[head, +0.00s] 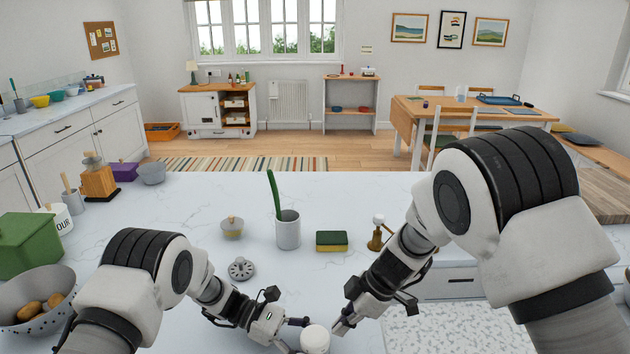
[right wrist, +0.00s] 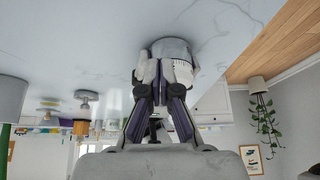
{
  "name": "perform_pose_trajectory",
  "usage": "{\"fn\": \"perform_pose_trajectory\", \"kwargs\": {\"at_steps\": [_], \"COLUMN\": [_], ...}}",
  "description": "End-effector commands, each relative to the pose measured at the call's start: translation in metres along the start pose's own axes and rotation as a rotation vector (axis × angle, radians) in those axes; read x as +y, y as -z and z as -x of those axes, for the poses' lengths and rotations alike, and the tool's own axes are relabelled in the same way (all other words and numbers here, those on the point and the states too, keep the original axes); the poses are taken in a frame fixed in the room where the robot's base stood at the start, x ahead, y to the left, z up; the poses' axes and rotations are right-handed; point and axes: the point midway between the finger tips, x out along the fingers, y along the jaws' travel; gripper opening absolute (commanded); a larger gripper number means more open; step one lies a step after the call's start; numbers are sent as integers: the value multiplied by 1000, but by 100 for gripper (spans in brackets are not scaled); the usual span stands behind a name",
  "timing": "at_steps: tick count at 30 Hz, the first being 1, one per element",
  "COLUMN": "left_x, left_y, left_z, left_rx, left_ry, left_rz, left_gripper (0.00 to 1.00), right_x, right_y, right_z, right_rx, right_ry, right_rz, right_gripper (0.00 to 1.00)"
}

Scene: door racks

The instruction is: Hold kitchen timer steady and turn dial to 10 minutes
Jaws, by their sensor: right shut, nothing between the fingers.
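The kitchen timer (head: 315,339) is a small white round thing at the bottom edge of the head view, on the counter. In the right wrist view the timer (right wrist: 183,72) shows a white band with dark marks beside a grey part. My left gripper (head: 295,334) is at its left side, with one dark fingertip close to it; whether it grips cannot be told. My right gripper (head: 341,327) is shut and empty, just right of the timer. Its fingers also show in the right wrist view, close to the timer. The dial's setting is too small to read.
On the white marble counter (head: 350,205) stand a grey pot with a green handle (head: 287,232), a sponge (head: 331,241), a lidded jar (head: 232,228), a brass-coloured object (head: 377,237) and a grey knobbed disc (head: 241,268). A potato colander (head: 35,308) is at left.

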Motion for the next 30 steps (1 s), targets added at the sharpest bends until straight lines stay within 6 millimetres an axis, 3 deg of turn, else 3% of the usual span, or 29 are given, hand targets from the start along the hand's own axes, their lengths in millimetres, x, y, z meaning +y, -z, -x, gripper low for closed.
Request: {"fn": "perform_pose_trajectory", "kwargs": {"at_steps": [30], "left_x": [0], "left_y": [1], "left_z": [0], "left_rx": [1], "left_ry": [0], "left_rz": [1], "left_gripper": [44], "right_x": [-3], "right_y": [9], "right_z": [-4], "right_rx": [0], "right_ry": [0], "right_rz": [0], "right_gripper": [0]}}
